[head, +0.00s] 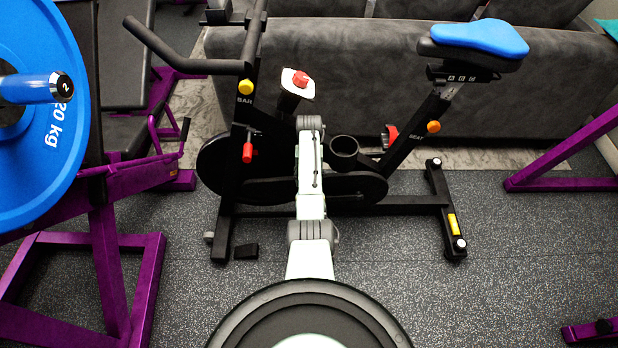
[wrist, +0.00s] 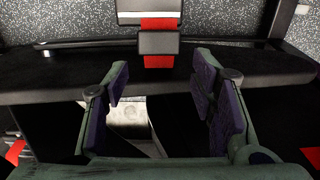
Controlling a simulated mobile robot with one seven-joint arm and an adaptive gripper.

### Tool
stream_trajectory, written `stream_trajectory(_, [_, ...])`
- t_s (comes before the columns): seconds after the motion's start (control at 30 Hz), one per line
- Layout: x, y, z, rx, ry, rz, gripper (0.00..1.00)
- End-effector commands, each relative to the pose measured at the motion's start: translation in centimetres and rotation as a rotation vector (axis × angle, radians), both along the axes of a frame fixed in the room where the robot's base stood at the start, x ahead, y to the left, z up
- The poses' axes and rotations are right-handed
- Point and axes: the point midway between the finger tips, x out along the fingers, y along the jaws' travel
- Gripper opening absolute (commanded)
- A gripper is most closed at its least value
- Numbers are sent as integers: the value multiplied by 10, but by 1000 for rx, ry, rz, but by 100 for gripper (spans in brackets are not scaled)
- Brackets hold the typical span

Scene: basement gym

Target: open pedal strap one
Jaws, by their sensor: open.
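My gripper (wrist: 162,85) is open and empty in the wrist view, its purple-padded fingers spread apart. A red strap (wrist: 158,61) with a dark grey buckle block (wrist: 158,43) lies ahead, beyond the fingertips and roughly centred between them. The strap also shows above the block, by a pale grey plate. No finger appears to touch the strap. In the head view the exercise bike (head: 410,205) stands ahead, with a black pedal (head: 246,251) low at its left. A small red part (head: 389,135) sits behind its frame. My arm hides the gripper there.
A purple rack (head: 105,260) with a blue plate (head: 45,120) stands left. A grey sofa (head: 560,100) is behind. Floor at the right front (head: 480,300) is clear.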

Motion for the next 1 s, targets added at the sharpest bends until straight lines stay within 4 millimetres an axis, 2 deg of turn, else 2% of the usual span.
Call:
stream_trajectory(0.23, [-1, 0, 0, 0, 4, 0, 52])
stream_trajectory(0.37, [-1, 0, 10, 0, 2, 0, 52])
stream_trajectory(0.8, [0, 0, 97, 0, 0, 0, 52])
stream_trajectory(1.0, [0, 0, 117, 0, 1, 0, 52])
